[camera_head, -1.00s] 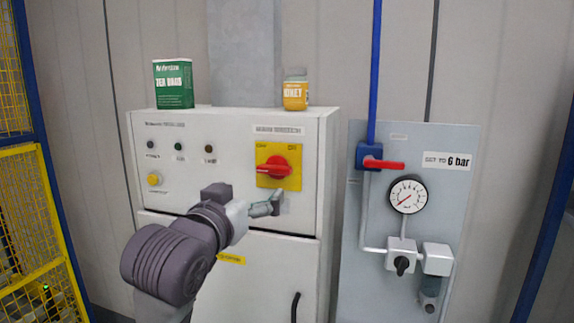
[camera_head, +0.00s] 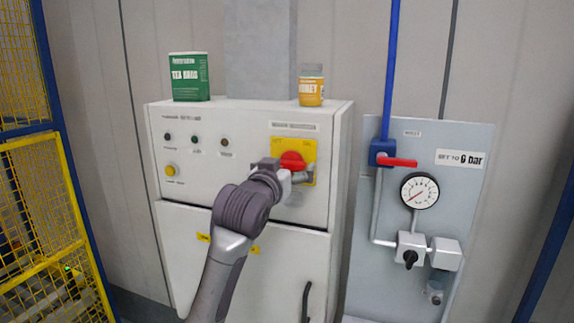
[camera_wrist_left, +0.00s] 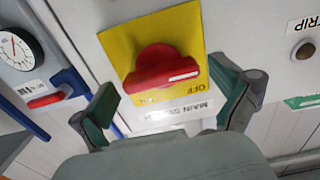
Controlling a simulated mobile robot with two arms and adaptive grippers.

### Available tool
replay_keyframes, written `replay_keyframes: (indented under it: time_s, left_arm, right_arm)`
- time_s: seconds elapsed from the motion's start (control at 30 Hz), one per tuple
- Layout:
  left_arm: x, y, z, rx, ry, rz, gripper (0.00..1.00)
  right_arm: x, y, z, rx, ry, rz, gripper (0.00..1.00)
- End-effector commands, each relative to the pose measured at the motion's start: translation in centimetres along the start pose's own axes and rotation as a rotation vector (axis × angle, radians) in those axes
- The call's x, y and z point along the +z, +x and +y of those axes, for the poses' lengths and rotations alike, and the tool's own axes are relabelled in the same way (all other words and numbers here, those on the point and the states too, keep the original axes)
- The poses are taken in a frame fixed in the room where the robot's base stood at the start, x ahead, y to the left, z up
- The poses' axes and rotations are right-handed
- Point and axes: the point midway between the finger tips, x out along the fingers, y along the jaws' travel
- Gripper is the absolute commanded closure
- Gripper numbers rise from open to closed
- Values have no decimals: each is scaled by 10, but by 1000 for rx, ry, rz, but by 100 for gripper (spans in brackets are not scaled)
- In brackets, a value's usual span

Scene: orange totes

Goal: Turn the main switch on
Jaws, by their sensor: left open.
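The main switch is a red rotary knob (camera_head: 292,159) on a yellow plate (camera_head: 308,150) on the grey cabinet front, partly hidden by my left gripper in the head view. In the left wrist view the red knob (camera_wrist_left: 160,70) lies nearly level in the picture, its white mark at the right end. "OFF" is printed beside that end, and the "MAIN SWITCH" label appears upside down. My left gripper (camera_head: 302,177) is at the plate's lower part. In the left wrist view its open fingers (camera_wrist_left: 167,92) stand on either side of the knob, with nothing gripped. My right gripper is not in view.
The cabinet (camera_head: 250,220) carries a green box (camera_head: 189,78) and a yellow jar (camera_head: 311,88) on top. To its right is a panel with a red-handled valve (camera_head: 398,162) and a gauge (camera_head: 419,191). Yellow mesh fencing (camera_head: 40,200) stands at left.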

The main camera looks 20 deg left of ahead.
Motion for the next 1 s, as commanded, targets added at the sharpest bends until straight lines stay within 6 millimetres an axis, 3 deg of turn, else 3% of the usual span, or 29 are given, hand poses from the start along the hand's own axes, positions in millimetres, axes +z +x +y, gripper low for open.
replay_keyframes:
  time_s: [0.17,0.47,0.77,1.0]
  left_arm:
    - [0,0,0,0,0,0,3]
    - [0,0,0,0,0,0,53]
    - [-1,0,-1,-1,37,0,54]
    - [-2,0,0,-1,173,-1,54]
  right_arm:
    - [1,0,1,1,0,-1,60]
    - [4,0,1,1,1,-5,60]
    - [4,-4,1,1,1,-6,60]
    - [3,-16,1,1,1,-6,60]
